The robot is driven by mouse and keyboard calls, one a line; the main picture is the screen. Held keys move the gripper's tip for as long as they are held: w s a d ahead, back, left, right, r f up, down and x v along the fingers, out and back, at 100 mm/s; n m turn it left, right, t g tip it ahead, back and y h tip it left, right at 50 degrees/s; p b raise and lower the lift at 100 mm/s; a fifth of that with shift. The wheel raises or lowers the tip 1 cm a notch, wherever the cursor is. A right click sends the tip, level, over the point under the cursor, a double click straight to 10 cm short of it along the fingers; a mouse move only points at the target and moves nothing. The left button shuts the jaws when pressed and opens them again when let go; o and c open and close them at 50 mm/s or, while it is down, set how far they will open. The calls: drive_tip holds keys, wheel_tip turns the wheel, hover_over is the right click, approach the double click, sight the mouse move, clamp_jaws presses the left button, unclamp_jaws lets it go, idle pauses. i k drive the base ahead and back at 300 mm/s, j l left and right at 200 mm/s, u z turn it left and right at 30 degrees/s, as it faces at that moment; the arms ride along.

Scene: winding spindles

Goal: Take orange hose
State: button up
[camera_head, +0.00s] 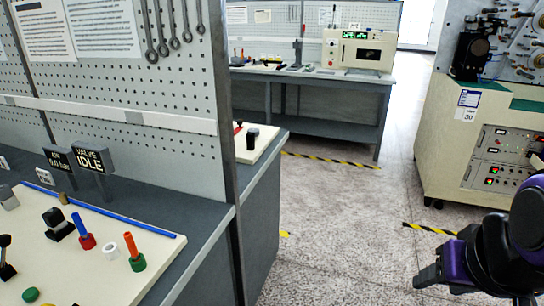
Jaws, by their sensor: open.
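An orange hose (131,245), a short thin tube, stands upright, slightly tilted, in a green fitting (138,263) on the cream board at the lower left. A blue hose (78,225) stands in a red fitting (87,242) to its left. A white ring-shaped piece (110,251) lies between them. My gripper (465,288) is at the lower right, over the floor, far from the orange hose. It is open, and nothing shows in it; its fingertips are partly hard to make out.
The cream board (70,275) lies on a grey bench (200,255) under a pegboard (130,110) with hanging wrenches. A pegboard end post (224,130) stands at the bench's edge. Open floor (325,215) lies between the bench and a beige machine (460,140). Another bench (290,125) stands behind.

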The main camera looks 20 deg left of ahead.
sight(128, 239)
drive_tip(key=i+u, duration=0.15)
drive_tip(key=u, duration=0.25)
drive_tip(key=i+u, duration=0.15)
drive_tip(key=u, duration=0.3)
drive_tip(key=i+l+u, duration=0.1)
drive_tip(key=u, duration=0.3)
